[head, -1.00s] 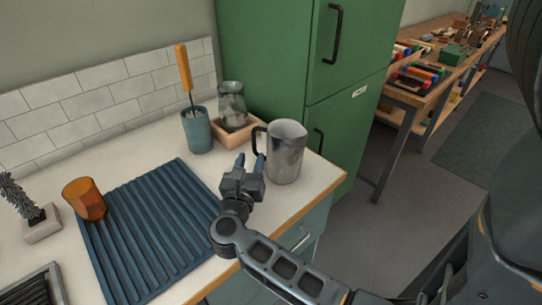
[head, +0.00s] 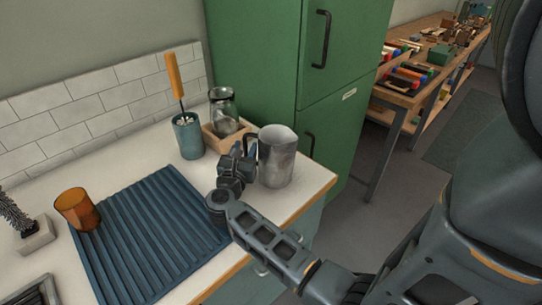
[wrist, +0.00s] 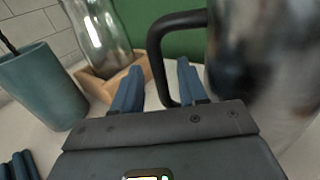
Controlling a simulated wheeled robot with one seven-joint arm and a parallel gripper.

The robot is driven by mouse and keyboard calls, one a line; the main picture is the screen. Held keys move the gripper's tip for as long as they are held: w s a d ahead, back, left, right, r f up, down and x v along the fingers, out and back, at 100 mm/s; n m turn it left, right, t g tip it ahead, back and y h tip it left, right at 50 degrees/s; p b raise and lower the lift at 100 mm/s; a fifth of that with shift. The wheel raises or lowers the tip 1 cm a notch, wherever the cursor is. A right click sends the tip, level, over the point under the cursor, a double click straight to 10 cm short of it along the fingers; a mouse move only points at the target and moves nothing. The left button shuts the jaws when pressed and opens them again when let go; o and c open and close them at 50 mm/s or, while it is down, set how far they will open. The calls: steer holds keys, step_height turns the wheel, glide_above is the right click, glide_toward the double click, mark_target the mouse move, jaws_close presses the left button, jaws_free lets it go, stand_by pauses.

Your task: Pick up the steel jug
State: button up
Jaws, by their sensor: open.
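The steel jug (head: 277,158) stands upright near the right end of the white counter, its dark handle on its left side. In the wrist view the jug (wrist: 262,60) fills the right side, and its black handle (wrist: 156,50) rises between my fingers. My gripper (head: 242,150) is at the jug's left, by the handle. In the wrist view my gripper (wrist: 158,85) is open, with one blue finger on each side of the handle. I cannot tell whether either finger touches it.
A glass jar (head: 222,108) in a wooden tray (head: 213,141) and a teal cup (head: 188,137) with an orange-handled brush stand just behind. A blue ribbed mat (head: 150,235) and an amber cup (head: 77,209) lie left. A green cabinet (head: 262,60) stands behind the counter.

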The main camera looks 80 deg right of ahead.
steer(key=shift+d, duration=0.45)
jaws_close()
stand_by(0.4)
